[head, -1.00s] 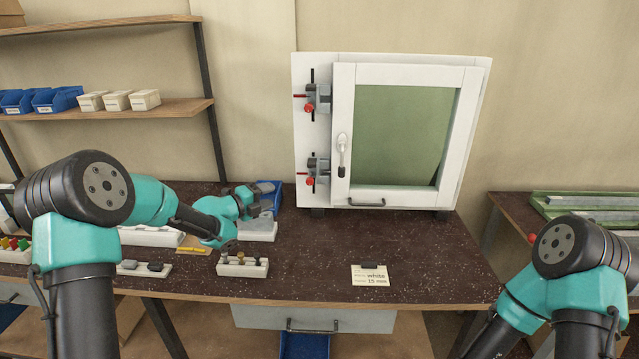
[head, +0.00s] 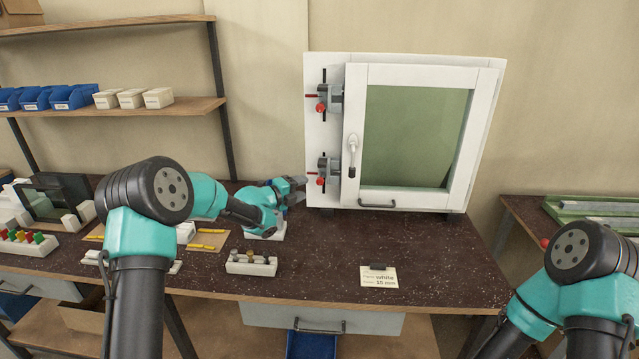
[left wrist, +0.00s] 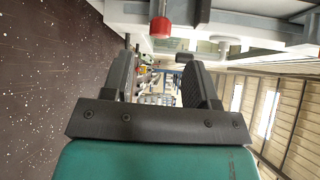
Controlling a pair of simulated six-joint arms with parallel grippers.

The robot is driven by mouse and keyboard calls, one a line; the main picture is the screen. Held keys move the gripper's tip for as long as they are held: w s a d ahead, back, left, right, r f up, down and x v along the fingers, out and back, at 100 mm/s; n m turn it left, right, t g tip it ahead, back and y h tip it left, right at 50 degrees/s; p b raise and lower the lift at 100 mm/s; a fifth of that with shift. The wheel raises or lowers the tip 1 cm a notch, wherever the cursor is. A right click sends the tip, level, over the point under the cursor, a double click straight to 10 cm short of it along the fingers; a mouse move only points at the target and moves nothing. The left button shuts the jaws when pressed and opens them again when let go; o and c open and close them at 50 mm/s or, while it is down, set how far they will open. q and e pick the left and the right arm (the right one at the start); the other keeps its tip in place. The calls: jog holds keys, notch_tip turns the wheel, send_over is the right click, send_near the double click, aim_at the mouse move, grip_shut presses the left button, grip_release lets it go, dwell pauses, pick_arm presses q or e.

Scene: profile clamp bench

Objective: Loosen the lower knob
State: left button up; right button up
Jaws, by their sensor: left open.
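The lower knob (head: 320,181) is red and sits on the lower grey clamp (head: 329,168) at the left edge of the white framed window panel (head: 355,110). My left gripper (head: 303,189) is open and just left of this knob, apart from it. In the left wrist view, a red knob (left wrist: 161,28) on a metal stem shows at the top, beyond the open fingers (left wrist: 160,75); nothing is held between them. The upper clamp has its own red knob (head: 321,107). My right gripper is out of view.
A white holder (head: 251,265) with small parts stands in front of my left gripper. A card (head: 378,278) lies on the dark bench (head: 320,250), whose middle is clear. A lever handle (head: 352,150) is on the window frame. A green tray (head: 590,215) stands at right.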

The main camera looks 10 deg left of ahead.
aim_at(318, 183)
pick_arm(q)
jog(key=x, duration=0.8)
jog(key=shift+w+d, duration=0.1)
jog(key=shift+c, duration=0.2)
jog(key=c, duration=0.9)
jog(key=shift+n+t+h, duration=0.7)
jog(key=shift+n+t, duration=0.1)
jog(key=shift+n, duration=0.2)
jog(key=o, duration=0.9)
jog(key=shift+o, duration=0.2)
